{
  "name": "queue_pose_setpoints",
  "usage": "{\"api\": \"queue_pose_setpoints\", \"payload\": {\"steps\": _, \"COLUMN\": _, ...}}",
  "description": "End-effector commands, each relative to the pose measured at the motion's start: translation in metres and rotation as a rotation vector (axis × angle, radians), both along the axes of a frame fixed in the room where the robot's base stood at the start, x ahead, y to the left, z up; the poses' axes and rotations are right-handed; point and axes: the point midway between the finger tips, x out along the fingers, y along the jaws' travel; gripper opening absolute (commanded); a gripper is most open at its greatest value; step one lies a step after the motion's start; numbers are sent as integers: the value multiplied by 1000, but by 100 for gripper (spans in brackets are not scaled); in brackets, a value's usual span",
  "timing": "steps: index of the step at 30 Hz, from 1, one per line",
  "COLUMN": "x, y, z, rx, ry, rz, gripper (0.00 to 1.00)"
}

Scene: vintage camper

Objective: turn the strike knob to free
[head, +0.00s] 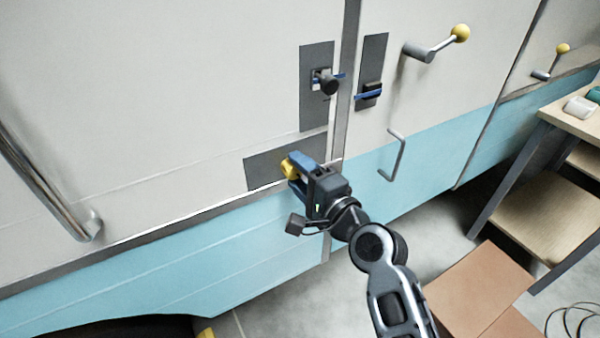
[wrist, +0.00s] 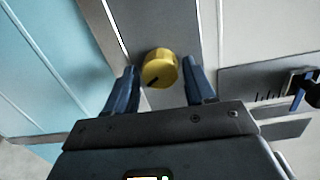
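A yellow round knob (head: 289,170) sits on a grey plate (head: 262,171) low on the camper's side. It also shows in the wrist view (wrist: 160,69), with a dark pointer mark on its face near the lower left. My gripper (head: 297,166) is at this knob. In the wrist view its blue fingers (wrist: 160,75) stand apart on either side of the knob, with a gap on the left and a narrower one on the right. I cannot tell how far the tips reach along the knob. No label naming the knob is readable.
Above is a plate (head: 316,60) with a black knob (head: 328,82), and to its right a blue-and-black latch (head: 369,93). A yellow-ball crank (head: 440,43) and a bent metal handle (head: 397,155) are further right. A wooden table (head: 575,122) and brown box (head: 480,290) stand lower right.

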Motion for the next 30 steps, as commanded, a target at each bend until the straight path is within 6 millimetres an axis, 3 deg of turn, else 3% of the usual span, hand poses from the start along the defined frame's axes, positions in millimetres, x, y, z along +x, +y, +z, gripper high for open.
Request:
{"api": "queue_pose_setpoints", "payload": {"steps": 3, "x": 0, "y": 0, "z": 1, "rx": 0, "ry": -1, "rz": 0, "gripper": 66}}
{"api": "queue_pose_setpoints", "payload": {"steps": 13, "x": -4, "y": -3, "z": 0, "rx": 0, "ry": -1, "rz": 0, "gripper": 66}}
{"api": "queue_pose_setpoints", "payload": {"steps": 24, "x": -48, "y": -38, "z": 1, "rx": -1, "ry": -1, "rz": -1, "gripper": 66}}
{"api": "queue_pose_setpoints", "payload": {"steps": 30, "x": -60, "y": -47, "z": 3, "rx": 0, "ry": -1, "rz": 0, "gripper": 66}}
